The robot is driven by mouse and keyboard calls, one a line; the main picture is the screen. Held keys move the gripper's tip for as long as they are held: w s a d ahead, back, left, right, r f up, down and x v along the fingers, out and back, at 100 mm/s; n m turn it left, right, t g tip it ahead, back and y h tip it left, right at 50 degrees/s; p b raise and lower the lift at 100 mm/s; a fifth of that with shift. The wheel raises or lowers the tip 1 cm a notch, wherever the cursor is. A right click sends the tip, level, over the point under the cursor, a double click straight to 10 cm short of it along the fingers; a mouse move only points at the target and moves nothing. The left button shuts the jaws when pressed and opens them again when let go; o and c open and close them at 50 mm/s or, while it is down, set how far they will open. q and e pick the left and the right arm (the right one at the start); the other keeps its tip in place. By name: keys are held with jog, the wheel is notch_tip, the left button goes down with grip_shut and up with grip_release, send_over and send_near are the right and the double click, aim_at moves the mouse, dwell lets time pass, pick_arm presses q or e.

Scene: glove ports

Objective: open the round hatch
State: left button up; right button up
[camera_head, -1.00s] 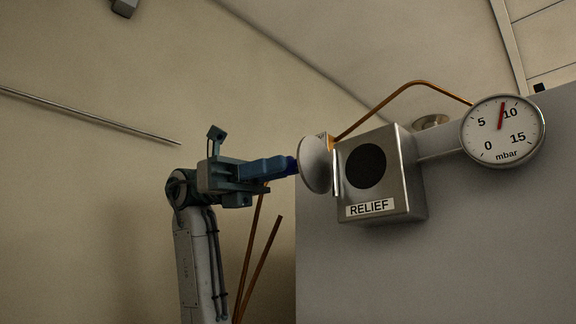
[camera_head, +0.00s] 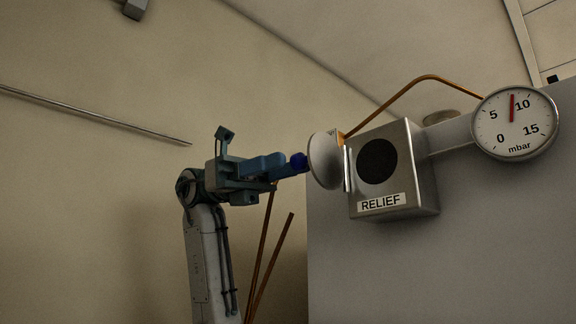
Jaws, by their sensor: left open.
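The round hatch (camera_head: 325,160) is a pale metal disc. It stands swung out at the left side of a metal box (camera_head: 427,182) labelled RELIEF, edge nearly toward me. The dark round opening (camera_head: 377,161) in the box's front is uncovered. A dark blue knob (camera_head: 299,161) sticks out from the hatch's left face. My left gripper (camera_head: 287,166), with blue fingers, is open at the knob, its fingertips close to it. Whether they touch the knob I cannot tell. My right gripper is not in view.
A dial gauge (camera_head: 514,124) marked mbar sits right of the box, its red needle just below 10. A copper pipe (camera_head: 405,86) arches above the box. A grey panel (camera_head: 440,270) stands below and behind it. The space left of my arm is clear.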

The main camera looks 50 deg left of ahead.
pick_arm(q)
jog(key=s+a+b, duration=0.1)
jog(key=a, duration=0.8)
jog(key=shift+s+a, duration=0.15)
jog(key=shift+s, duration=0.15)
